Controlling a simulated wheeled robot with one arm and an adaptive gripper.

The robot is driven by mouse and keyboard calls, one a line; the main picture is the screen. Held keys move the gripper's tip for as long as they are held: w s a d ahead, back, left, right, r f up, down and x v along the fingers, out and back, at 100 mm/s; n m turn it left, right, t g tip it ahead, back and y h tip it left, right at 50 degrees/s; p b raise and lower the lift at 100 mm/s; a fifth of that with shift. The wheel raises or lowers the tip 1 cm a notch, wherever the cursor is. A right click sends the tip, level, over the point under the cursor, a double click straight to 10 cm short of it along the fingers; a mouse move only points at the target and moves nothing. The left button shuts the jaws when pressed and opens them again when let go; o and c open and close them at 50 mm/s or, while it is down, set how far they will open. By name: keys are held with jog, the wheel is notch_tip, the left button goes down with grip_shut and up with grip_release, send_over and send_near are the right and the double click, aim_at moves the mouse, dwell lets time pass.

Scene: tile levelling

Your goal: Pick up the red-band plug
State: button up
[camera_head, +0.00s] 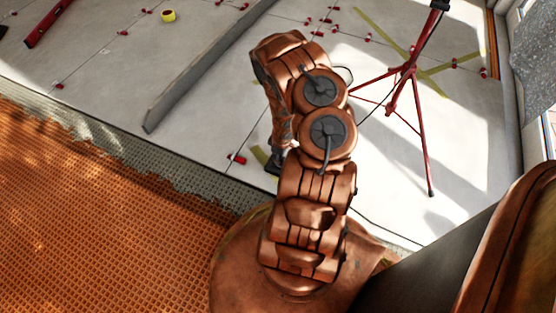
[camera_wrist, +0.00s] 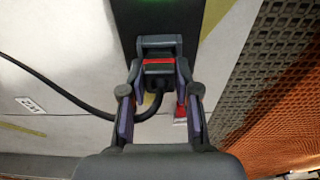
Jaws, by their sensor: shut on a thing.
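The red-band plug (camera_wrist: 158,62) is a dark grey plug with a red stripe across it, in the upper middle of the wrist view. My gripper (camera_wrist: 160,75) has its fingers on both sides of the plug and is shut on it. A black cable (camera_wrist: 75,100) loops from below the plug to the left. In the head view my arm hides the plug and most of the gripper.
A red levelling clip (camera_wrist: 181,113) sits on the floor right of the plug. In the head view, a red tripod (camera_head: 404,80) stands right of my arm. A long grey bar (camera_head: 200,75) lies left. Orange matting (camera_head: 90,220) borders the pale tiles (camera_head: 105,80).

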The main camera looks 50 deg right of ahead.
grip_shut()
jog(key=shift+r+p, duration=1.25)
jog(key=shift+r, duration=0.8)
jog(key=shift+s+a+f, duration=0.2)
jog(key=shift+a+f, duration=0.05)
jog(key=shift+s+a+b, duration=0.3)
jog(key=shift+s+a, duration=0.2)
jog(key=shift+a, duration=0.35)
jog(key=s+a+r+p, duration=0.1)
jog(key=s+a, duration=0.2)
jog(key=a, duration=0.3)
jog(key=s+a+p, duration=0.1)
jog(key=s+a, duration=0.3)
jog(key=a, duration=0.1)
notch_tip(320, 180, up, 6)
jog(key=p, duration=0.4)
jog(key=shift+a+r+p, duration=0.2)
jog(key=shift+a+p, duration=0.05)
jog(key=shift+p, duration=0.1)
